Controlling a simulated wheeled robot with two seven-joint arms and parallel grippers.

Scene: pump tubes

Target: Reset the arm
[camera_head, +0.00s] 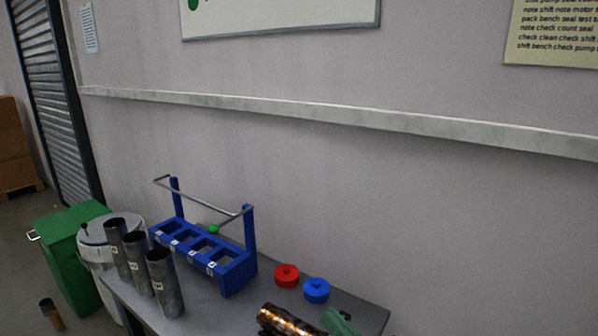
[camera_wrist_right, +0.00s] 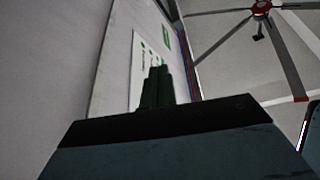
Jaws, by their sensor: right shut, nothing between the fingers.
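My right gripper (camera_wrist_right: 157,88) shows in the right wrist view. Its dark green fingers are together with nothing between them. They are up in the air and point toward the upper wall and a white sign (camera_wrist_right: 147,50). I cannot make out this gripper for sure in the head view. My left gripper is in neither view. In the head view, three dark metal tubes (camera_head: 165,283) stand upright at the left of the grey table (camera_head: 215,312), beside a blue rack (camera_head: 237,273) with white labels and several square openings.
A red ring (camera_head: 287,275) and a blue ring (camera_head: 316,290) lie right of the rack. A copper-brown part (camera_head: 285,320) and a green part (camera_head: 341,322) are cut off at the bottom edge. A green bin (camera_head: 72,255) and a grey drum (camera_head: 97,262) stand left of the table.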

